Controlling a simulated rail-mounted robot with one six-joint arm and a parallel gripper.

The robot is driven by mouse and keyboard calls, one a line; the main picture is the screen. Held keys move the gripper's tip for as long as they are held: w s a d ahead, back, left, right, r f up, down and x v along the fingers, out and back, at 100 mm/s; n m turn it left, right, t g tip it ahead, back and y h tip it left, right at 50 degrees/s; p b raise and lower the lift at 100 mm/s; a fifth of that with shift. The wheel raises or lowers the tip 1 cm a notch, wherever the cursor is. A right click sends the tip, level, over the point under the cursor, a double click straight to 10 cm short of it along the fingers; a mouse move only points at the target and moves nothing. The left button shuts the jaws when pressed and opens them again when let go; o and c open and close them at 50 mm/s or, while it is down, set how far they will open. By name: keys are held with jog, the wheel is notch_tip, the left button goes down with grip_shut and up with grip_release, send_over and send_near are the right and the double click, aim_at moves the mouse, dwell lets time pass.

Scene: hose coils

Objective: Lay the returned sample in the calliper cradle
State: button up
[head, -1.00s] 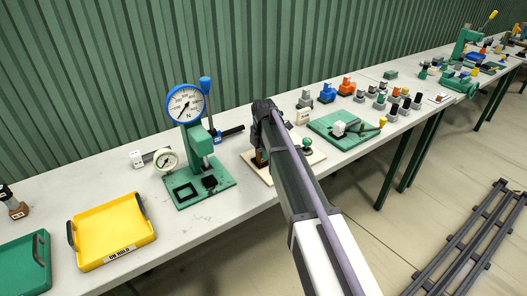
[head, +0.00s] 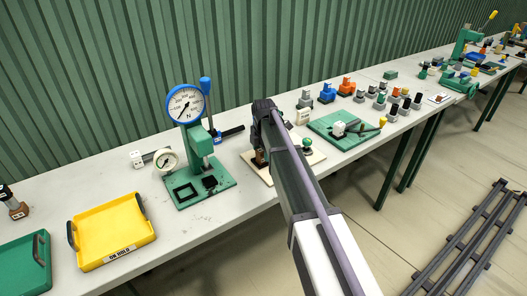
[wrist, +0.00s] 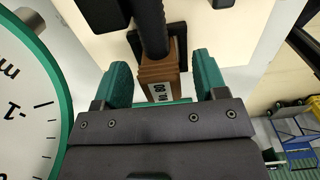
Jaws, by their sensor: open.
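In the wrist view my gripper (wrist: 162,68) is open, with its two green fingers on either side of a brown block (wrist: 160,80) that carries a white number label. A narrow gap shows on each side of the block. A dark hose-like piece rises from the block, past black parts over a pale board (wrist: 215,50). In the head view the brown block (head: 260,158) shows beside my arm on the pale board (head: 262,175). My fingers are hidden there. A large green-rimmed millimetre dial (wrist: 25,100) is close at the left in the wrist view. I cannot tell which black parts are the cradle.
A green press with a blue-rimmed force dial (head: 186,104) stands left of my arm. A yellow tray (head: 112,232) and a green tray (head: 22,265) are further left. A green fixture board (head: 335,138) and several coloured fittings stand to the right. Bare tabletop lies along the front edge.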

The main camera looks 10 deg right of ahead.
jog(key=shift+r+p, duration=3.9)
jog(key=shift+r, duration=0.1)
notch_tip(320, 180, up, 11)
jog(key=p, duration=1)
jog(key=shift+p, duration=0.4)
jog(key=shift+f, duration=0.15)
